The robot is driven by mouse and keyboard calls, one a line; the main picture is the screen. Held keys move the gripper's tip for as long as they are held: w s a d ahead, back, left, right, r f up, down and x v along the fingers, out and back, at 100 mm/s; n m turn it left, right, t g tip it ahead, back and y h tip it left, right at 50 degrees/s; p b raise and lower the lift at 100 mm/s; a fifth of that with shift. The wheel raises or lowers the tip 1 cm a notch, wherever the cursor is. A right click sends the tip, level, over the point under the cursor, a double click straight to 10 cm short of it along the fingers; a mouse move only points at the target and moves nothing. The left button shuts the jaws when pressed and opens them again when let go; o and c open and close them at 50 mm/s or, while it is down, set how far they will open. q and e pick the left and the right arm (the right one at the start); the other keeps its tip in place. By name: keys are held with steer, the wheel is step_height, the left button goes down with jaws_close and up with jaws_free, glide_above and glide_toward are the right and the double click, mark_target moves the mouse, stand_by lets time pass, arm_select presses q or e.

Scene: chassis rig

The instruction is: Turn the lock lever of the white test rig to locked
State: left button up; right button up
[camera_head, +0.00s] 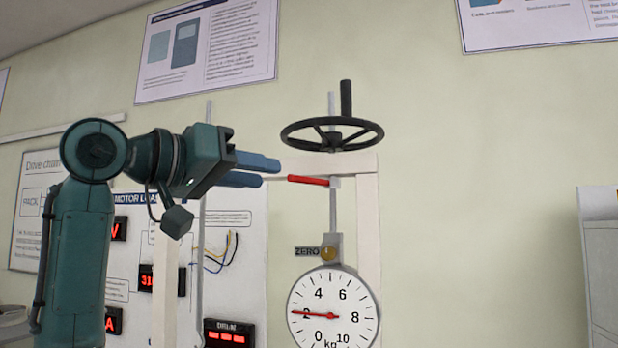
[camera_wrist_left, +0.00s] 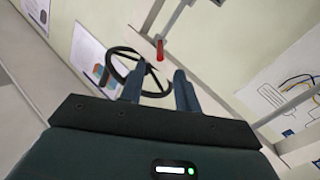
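The white test rig (camera_head: 368,225) stands against the wall, with a light upright frame. A red lever (camera_head: 308,180) sits nearly horizontal at the grey vertical rod, under the black handwheel, pointing left. It also shows in the left wrist view (camera_wrist_left: 160,50), ahead of the fingers. My left gripper (camera_head: 263,171) is just left of the lever's tip, with a small gap. In the left wrist view its two blue fingers (camera_wrist_left: 158,82) are apart with nothing between them. No locked or unlocked marking is readable at the lever. My right gripper is in neither view.
The black handwheel (camera_head: 332,134) with its upright knob is above the lever. A round dial (camera_head: 333,310) reads about 2, below a ZERO label. A panel with red displays (camera_head: 145,278) and loose wires stands behind my left arm.

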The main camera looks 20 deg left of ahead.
arm_select(q)
steer(key=p, duration=0.2)
glide_toward(330, 183)
steer(key=x, duration=0.5)
steer(key=shift+w+a, duration=0.15)
steer(key=shift+w, duration=0.05)
steer(key=shift+c, duration=0.2)
jaws_close()
